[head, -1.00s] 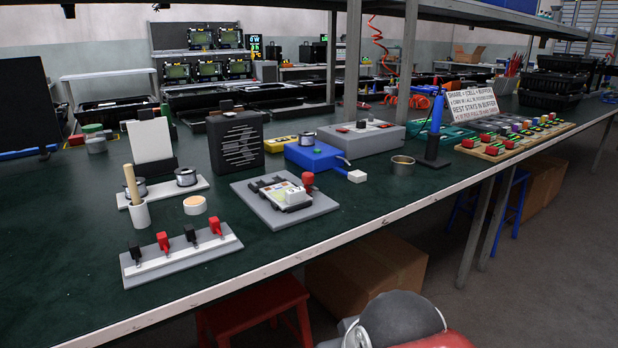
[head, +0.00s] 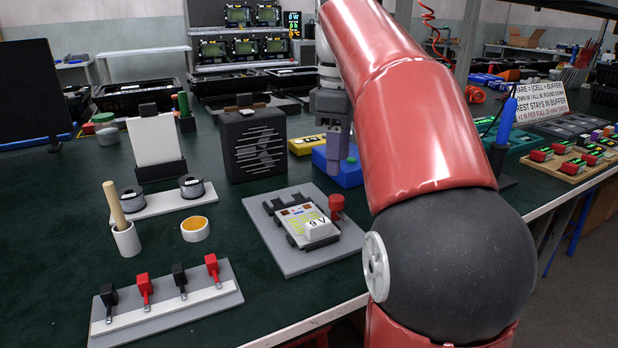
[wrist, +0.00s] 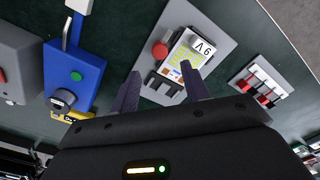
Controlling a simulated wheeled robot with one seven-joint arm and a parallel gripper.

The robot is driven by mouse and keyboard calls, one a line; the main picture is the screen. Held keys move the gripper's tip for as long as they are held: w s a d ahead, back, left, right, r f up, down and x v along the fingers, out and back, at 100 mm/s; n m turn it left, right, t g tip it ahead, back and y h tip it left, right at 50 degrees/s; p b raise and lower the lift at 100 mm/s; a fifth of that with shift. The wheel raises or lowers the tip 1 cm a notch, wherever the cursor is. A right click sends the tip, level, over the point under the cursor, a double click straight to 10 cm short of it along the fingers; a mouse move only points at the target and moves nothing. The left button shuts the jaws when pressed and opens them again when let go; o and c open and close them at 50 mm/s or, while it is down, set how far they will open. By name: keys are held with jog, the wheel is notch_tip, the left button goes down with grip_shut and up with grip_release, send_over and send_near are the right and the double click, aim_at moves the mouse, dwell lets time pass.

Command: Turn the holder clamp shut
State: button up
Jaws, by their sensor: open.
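The holder is a grey plate (head: 275,255) on the green bench, bearing a board with yellow and white parts (head: 300,217) between dark clamp pieces. A white block marked "9 V" (head: 320,230) sits on the board. A red knob (head: 336,203) stands at the plate's right side; the red knob also shows in the wrist view (wrist: 160,49). My gripper (head: 341,163) hangs above the bench behind the plate, clear of the knob. In the wrist view my gripper (wrist: 160,86) is open and empty, its two fingers apart with the board's clamp end seen between them.
A blue box (head: 342,172) stands beyond the plate, near my gripper. A black speaker-like box (head: 253,145) is to its left. A rack with red and black plugs (head: 165,308) and a cup with a wooden stick (head: 126,240) stand at front left.

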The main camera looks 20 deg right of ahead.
aim_at(337, 197)
notch_tip(337, 197, down, 8)
jog(key=b, duration=0.2)
jog(key=shift+r+b, duration=0.2)
jog(key=shift+b, duration=0.1)
jog(key=c, duration=1)
